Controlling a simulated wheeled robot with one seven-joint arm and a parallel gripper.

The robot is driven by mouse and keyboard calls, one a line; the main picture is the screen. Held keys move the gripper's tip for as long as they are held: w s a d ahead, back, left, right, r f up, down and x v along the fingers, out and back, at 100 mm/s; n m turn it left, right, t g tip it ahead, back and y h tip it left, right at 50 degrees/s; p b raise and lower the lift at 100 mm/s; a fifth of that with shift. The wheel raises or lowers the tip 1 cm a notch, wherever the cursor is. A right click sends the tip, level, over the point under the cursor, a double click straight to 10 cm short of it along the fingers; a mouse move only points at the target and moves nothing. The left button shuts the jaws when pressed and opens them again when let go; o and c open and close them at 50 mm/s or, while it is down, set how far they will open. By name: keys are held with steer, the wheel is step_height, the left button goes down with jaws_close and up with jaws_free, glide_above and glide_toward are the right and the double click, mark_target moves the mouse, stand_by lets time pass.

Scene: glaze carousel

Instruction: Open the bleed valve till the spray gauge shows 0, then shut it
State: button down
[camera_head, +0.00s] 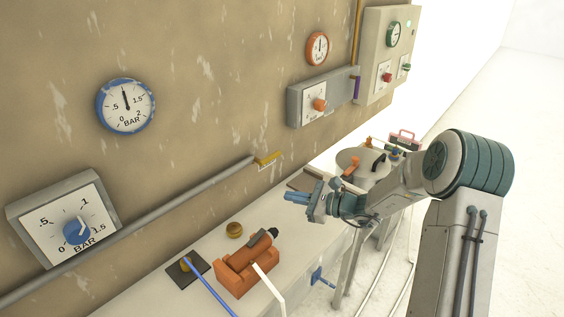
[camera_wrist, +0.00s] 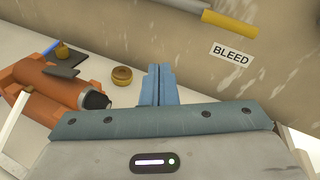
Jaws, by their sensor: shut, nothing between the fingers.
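A yellow piece (camera_head: 267,159) at the end of a grey wall pipe sits above a BLEED label; the label shows clearly in the wrist view (camera_wrist: 231,54), with the yellow piece (camera_wrist: 230,23) above it. A blue-rimmed BAR gauge (camera_head: 125,106) hangs at the upper left, its needle pointing up near 1; no label on it reads spray. My gripper (camera_head: 289,197) is shut and empty, its blue fingers pointing left above the bench, apart from the yellow piece. In the wrist view the fingers (camera_wrist: 159,84) are together, below and left of the label.
A BAR dial with a blue knob (camera_head: 77,233) is at lower left. An orange tool in a cradle (camera_head: 236,277), a round brass-coloured piece (camera_head: 234,230) and a dark pad (camera_head: 176,275) are on the bench. An orange gauge (camera_head: 317,48) and green gauge (camera_head: 394,34) are farther right.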

steer(key=w+d+f+m+t, duration=0.3)
steer(key=w+d+m+t, duration=0.1)
steer(key=w+m+t, duration=0.1)
steer(key=shift+w+m+t+h+p, duration=0.3)
steer(key=shift+w+m+h, duration=0.1)
steer(key=shift+w+m, duration=0.6)
steer(key=shift+w, duration=0.1)
steer(key=w+a+r+p, duration=0.4)
steer(key=w+a, duration=0.2)
steer(key=a, duration=0.2)
steer(key=shift+w+a+r+p, duration=0.15)
steer(key=shift+w+a+p, duration=0.1)
steer(key=shift+a+p, duration=0.05)
steer(key=shift+d, duration=0.1)
